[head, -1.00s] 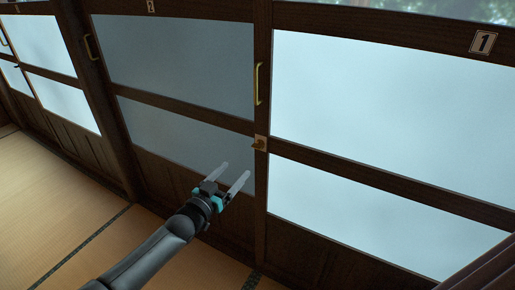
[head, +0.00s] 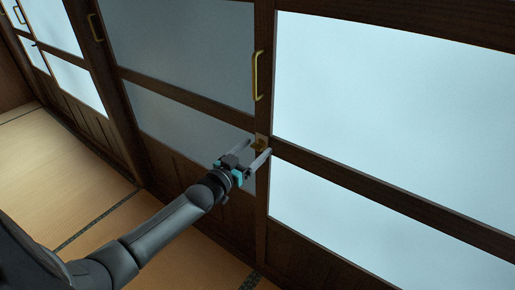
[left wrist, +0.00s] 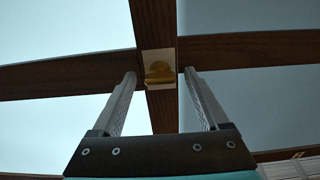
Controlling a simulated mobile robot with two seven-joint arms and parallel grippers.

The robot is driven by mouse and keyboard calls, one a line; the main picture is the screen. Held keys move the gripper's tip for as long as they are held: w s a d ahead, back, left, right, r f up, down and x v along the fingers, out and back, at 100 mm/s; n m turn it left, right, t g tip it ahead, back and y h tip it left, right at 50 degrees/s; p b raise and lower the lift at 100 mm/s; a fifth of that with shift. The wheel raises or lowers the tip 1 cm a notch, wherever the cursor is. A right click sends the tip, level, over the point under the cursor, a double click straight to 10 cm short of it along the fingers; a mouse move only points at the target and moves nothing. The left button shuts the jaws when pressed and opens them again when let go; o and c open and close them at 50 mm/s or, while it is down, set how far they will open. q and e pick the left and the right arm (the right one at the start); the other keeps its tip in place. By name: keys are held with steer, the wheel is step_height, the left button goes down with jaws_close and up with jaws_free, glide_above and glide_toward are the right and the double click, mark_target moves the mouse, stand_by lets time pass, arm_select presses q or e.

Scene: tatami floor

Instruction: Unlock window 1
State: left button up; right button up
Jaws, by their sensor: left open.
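Window 1 (head: 390,90) is the bright frosted pane with a dark wood frame on the right of the head view. A small brass lock (head: 260,143) sits on the upright below the brass handle (head: 256,76). In the left wrist view the lock (left wrist: 159,73) is a gold piece on a pale plate, seen between and beyond the fingertips. My left gripper (head: 262,150) is open, its two fingers pointing at the lock, and the wrist view shows the fingers (left wrist: 159,75) on either side of it. I cannot tell whether they touch it. My right gripper is not in view.
A darker frosted pane (head: 180,50) with its own handle (head: 95,27) stands left of the lock. Tatami floor (head: 80,190) lies clear at the lower left. Wood panels run below the panes.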

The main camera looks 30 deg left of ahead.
arm_select(q)
jaws_close()
stand_by(0.6)
